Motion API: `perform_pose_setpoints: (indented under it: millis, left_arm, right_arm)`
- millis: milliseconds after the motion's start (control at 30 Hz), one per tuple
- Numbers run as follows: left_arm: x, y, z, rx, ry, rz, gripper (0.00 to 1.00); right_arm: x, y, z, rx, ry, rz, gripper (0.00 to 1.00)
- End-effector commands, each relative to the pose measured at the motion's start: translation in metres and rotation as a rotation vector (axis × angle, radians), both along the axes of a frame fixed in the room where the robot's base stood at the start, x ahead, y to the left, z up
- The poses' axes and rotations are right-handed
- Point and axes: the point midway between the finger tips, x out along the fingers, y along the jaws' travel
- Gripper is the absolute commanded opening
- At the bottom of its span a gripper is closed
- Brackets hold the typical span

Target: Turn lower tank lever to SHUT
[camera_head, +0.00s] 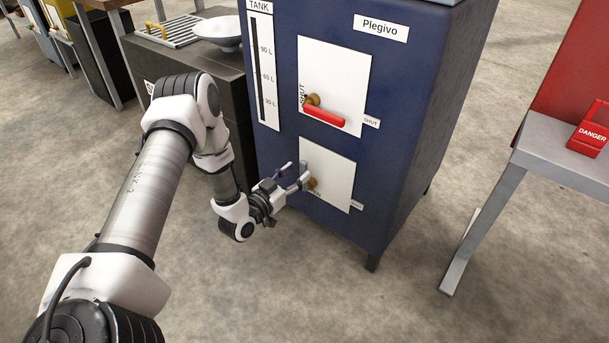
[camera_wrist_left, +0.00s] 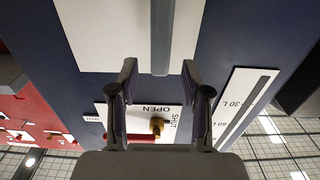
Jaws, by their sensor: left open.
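The blue tank cabinet (camera_head: 275,62) has two white valve plates on its front. On the lower plate (camera_head: 335,170), a brass valve stem (camera_head: 313,183) shows partly behind my left gripper (camera_head: 291,179). The lower lever (camera_head: 303,170) is a grey bar standing roughly upright by the fingertips. In the left wrist view, which is upside down, the lower lever (camera_wrist_left: 161,35) runs in from the top edge. Its end lies between the two fingertips of my open left gripper (camera_wrist_left: 159,72), with a gap on each side.
The upper plate (camera_head: 345,75) carries a red lever (camera_head: 323,117), roughly horizontal, just above my gripper. A tank gauge (camera_head: 262,75) is at the left. A dark cabinet with a white bowl (camera_head: 220,32) stands left. A grey table (camera_head: 560,160) with a red DANGER box (camera_head: 588,139) stands right.

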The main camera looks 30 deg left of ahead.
Motion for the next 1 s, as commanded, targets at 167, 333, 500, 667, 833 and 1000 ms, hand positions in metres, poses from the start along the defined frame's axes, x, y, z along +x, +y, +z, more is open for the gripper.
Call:
perform_pose_setpoints:
  millis: [167, 333, 500, 667, 833, 1000]
  left_arm:
    - [0.031, -0.003, -0.004, 0.002, -0.001, -0.002, 0.48]
    - [0.041, -0.004, -0.001, -0.001, 0.001, 0.000, 0.48]
    - [0.040, -0.003, -0.001, -0.001, 0.002, 0.000, 0.44]
    - [0.040, -0.003, -0.001, -0.001, 0.002, 0.000, 0.00]
    - [0.040, -0.003, -0.001, 0.000, 0.002, 0.000, 0.00]
    - [0.043, -0.004, -0.001, 0.017, 0.000, 0.000, 0.00]
  right_arm:
    - [0.000, 0.000, -0.018, 0.000, 0.001, 0.000, 0.90]
    - [0.000, 0.000, -0.020, 0.000, 0.001, 0.000, 0.90]
    - [0.000, 0.000, -0.019, 0.000, 0.001, 0.000, 0.90]
    - [0.000, 0.000, -0.019, 0.000, 0.001, 0.000, 0.90]
    - [0.000, 0.000, -0.019, 0.000, 0.001, 0.000, 0.90]
    - [0.000, 0.000, -0.019, 0.000, 0.001, 0.000, 0.90]
